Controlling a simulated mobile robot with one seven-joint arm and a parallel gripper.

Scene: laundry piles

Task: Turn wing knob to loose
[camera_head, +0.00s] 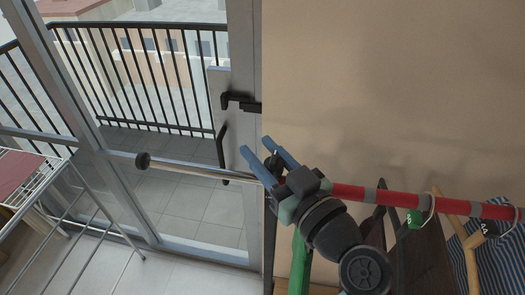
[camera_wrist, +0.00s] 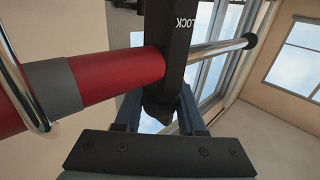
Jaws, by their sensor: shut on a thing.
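A telescoping rod has a red tube (camera_head: 380,196) on the right and a thinner metal rod (camera_head: 195,171) on the left. In the wrist view a black collar (camera_wrist: 176,45) sits where the two meet; upside-down letters "LOCK" show on it. The dark wing knob (camera_wrist: 160,105) is at the collar's lower end. My gripper (camera_head: 259,148) has blue fingers on either side of the knob and is shut on it. The wrist view shows my gripper (camera_wrist: 160,112) close up, with the fingers partly hidden behind its dark plate. The knob's exact turn angle cannot be told.
Hangers with dark and striped clothes (camera_head: 490,262) hang from the red tube at right, with a green tag (camera_head: 414,219). A white drying rack (camera_head: 75,205) stands at left. A glass balcony door (camera_head: 238,130) is behind the rod, beside a beige wall (camera_head: 390,90).

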